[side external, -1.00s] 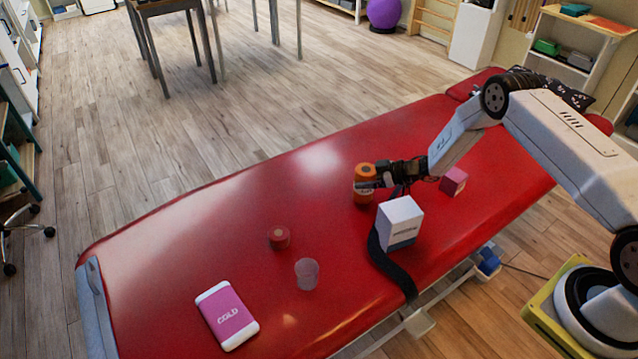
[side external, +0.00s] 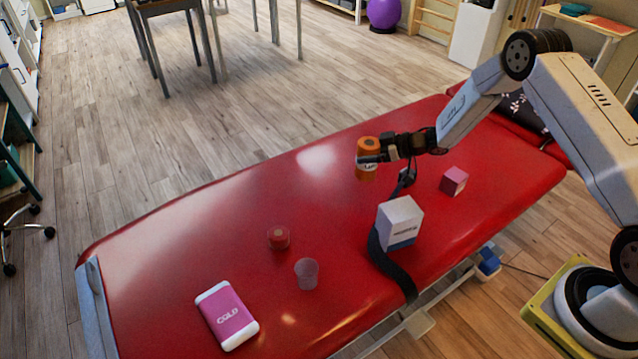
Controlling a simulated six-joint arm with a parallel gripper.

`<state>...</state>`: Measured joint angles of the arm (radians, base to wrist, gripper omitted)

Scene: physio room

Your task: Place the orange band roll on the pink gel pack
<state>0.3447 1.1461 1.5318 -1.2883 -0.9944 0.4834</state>
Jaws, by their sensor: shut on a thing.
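The orange band roll (side external: 367,147) is upright in my gripper (side external: 370,158), which is shut on it. The roll is held above the red couch top, and part of its side is hidden by the fingers. The pink gel pack (side external: 228,315), with white ends and the word COLD, lies flat on the couch at the front left. My gripper and the roll are far to the right of the pack and farther back.
On the red couch (side external: 170,245), a small red roll (side external: 278,238) and a clear cup (side external: 307,274) stand between roll and pack. A white-and-blue box (side external: 399,222), a dark strap (side external: 393,272) and a pink cube (side external: 454,180) lie to the right. The couch's left part is mostly clear.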

